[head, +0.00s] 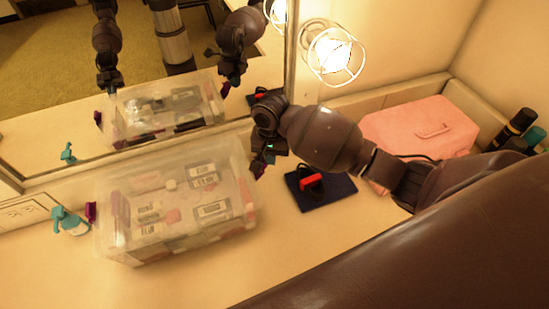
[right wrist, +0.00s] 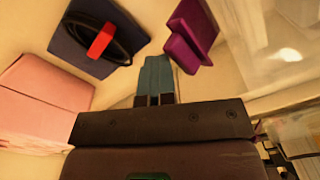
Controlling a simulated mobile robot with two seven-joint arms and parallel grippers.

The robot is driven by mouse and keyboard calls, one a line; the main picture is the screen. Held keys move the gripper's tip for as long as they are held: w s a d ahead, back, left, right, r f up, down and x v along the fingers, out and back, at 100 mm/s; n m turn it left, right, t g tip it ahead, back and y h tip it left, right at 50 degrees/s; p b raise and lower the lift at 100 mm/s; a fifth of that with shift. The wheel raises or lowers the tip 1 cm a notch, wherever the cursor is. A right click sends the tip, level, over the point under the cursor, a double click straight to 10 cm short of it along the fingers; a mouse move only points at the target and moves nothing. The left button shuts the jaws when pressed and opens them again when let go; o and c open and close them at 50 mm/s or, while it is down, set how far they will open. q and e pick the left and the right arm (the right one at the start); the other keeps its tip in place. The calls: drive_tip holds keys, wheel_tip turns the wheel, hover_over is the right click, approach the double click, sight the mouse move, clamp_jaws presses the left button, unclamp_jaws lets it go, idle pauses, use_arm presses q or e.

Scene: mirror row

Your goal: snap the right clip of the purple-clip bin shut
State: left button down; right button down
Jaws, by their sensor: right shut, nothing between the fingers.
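The translucent purple-clip bin (head: 120,235) stands on the counter in front of the mirror, with its lid on and labelled packs showing through. Its left purple clip (head: 91,211) sticks out at the left end. The right purple clip (head: 257,169) is at the right end, partly hidden by my gripper; it shows clearly in the right wrist view (right wrist: 190,38), standing out from the bin wall. My right gripper (head: 266,158) is shut and empty, close beside that clip; its teal fingertips show in the right wrist view (right wrist: 155,75). I cannot tell whether they touch it. My left gripper shows only as a reflection.
A navy mat (head: 335,195) with a red-and-black item (head: 311,182) lies right of the bin. A pink case (head: 420,128) and dark bottles (head: 517,125) stand farther right. A teal item (head: 68,221) is left of the bin. A caged lamp (head: 335,55) hangs beside the mirror (head: 60,120). The front counter is clear.

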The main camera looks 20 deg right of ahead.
drive_tip(key=shift+a+r, duration=0.1)
drive_tip(key=shift+a, duration=0.45)
drive_tip(key=shift+a+r, duration=0.1)
drive_tip(key=shift+a, duration=0.35)
drive_tip(key=shift+a+r, duration=0.1)
drive_tip(key=shift+a, duration=0.7)
drive_tip(key=shift+w+d+r, duration=0.1)
drive_tip(key=shift+d+r, duration=0.05)
drive_tip(key=shift+r, duration=0.6)
drive_tip(key=shift+d+r, duration=0.2)
drive_tip(key=shift+r, duration=0.95)
drive_tip(key=shift+d+r, duration=0.2)
drive_tip(key=shift+r, duration=0.9)
